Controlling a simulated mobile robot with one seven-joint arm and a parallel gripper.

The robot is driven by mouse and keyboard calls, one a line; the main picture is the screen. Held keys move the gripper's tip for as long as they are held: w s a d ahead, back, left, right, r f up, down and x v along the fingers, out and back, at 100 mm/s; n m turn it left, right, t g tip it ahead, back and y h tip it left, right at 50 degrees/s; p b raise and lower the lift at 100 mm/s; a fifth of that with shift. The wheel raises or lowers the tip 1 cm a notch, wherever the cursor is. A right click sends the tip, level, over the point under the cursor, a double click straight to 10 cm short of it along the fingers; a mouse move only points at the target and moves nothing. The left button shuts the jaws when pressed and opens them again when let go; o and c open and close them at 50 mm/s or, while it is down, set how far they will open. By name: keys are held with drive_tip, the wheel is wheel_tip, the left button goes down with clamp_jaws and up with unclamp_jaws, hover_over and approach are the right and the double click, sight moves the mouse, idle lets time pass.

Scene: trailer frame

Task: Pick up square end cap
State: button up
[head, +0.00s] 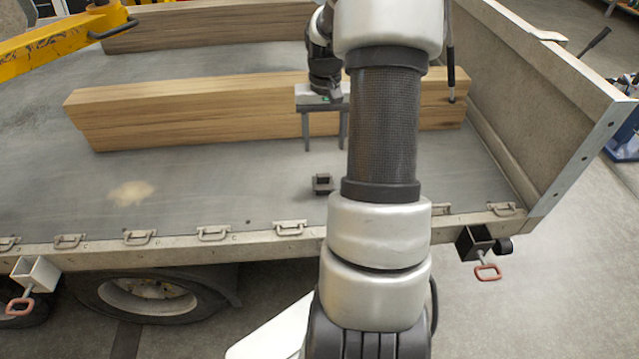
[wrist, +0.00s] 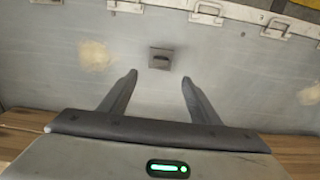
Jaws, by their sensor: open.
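The square end cap (head: 322,183) is a small dark block lying on the grey trailer bed near its front edge, just left of my arm in the head view. In the wrist view the end cap (wrist: 161,58) shows as a small dark square ahead of my fingertips, roughly midway between them. My gripper (head: 325,148) is open with its two fingers pointing down, beyond the end cap and in front of the timber. In the wrist view my gripper (wrist: 159,76) has its fingers wide apart with nothing between them.
A stack of wooden beams (head: 200,108) lies across the bed behind my gripper. A side wall (head: 540,90) bounds the bed at right. Metal latches (head: 213,233) line the front rail. A yellow crane arm (head: 60,45) reaches in at upper left. The bed left of the cap is clear.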

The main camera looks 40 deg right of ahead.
sight(323, 175)
wheel_tip(323, 175, down, 9)
drive_tip(key=shift+s+r+b, duration=0.1)
drive_tip(key=shift+b, duration=0.65)
drive_tip(key=shift+a+f+b, duration=0.1)
drive_tip(key=shift+f+b, duration=0.65)
drive_tip(key=shift+f, duration=1.95)
drive_tip(key=c, duration=1.1)
drive_tip(key=shift+o, duration=0.2)
wheel_tip(323, 175, up, 10)
drive_tip(key=shift+r+p, duration=0.1)
drive_tip(key=shift+p, duration=1.05)
